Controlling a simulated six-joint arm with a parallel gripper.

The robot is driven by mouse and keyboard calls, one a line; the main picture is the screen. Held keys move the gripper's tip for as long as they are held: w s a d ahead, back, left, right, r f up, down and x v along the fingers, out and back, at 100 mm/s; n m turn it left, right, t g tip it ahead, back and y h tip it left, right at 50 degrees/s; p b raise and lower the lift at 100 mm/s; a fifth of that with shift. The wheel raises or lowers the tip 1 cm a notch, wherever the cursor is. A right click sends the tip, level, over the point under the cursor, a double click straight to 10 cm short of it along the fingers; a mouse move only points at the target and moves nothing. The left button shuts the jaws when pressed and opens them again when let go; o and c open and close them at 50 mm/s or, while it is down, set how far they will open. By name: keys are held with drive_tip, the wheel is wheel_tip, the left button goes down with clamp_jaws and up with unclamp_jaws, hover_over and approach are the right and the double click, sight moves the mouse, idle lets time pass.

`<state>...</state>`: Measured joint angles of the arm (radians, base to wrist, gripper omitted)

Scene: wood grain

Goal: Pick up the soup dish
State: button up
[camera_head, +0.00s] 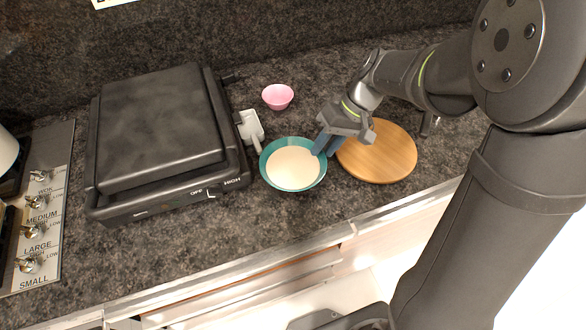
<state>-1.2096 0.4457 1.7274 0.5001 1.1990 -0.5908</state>
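The soup dish (292,168) is a teal bowl with a cream-coloured inside. It sits upright on the dark stone counter in the middle of the view. My gripper (325,145) comes in from the right, with its blue-grey fingers at the bowl's right rim. The fingers overlap the rim in the picture. I cannot tell whether they touch it or how far apart they are.
A black electric grill (160,130) stands left of the bowl, with a small white scoop-like item (250,126) between them. A pink bowl (278,96) is behind. A round wooden board (385,158) lies right, partly under my arm. The counter's front edge is near.

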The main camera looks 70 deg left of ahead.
sight(317, 158)
drive_tip(key=x, duration=0.4)
drive_tip(key=shift+s+d+f, duration=0.1)
drive_tip(key=shift+f, duration=0.05)
drive_tip(key=shift+c, duration=0.4)
clamp_jaws()
idle(0.9)
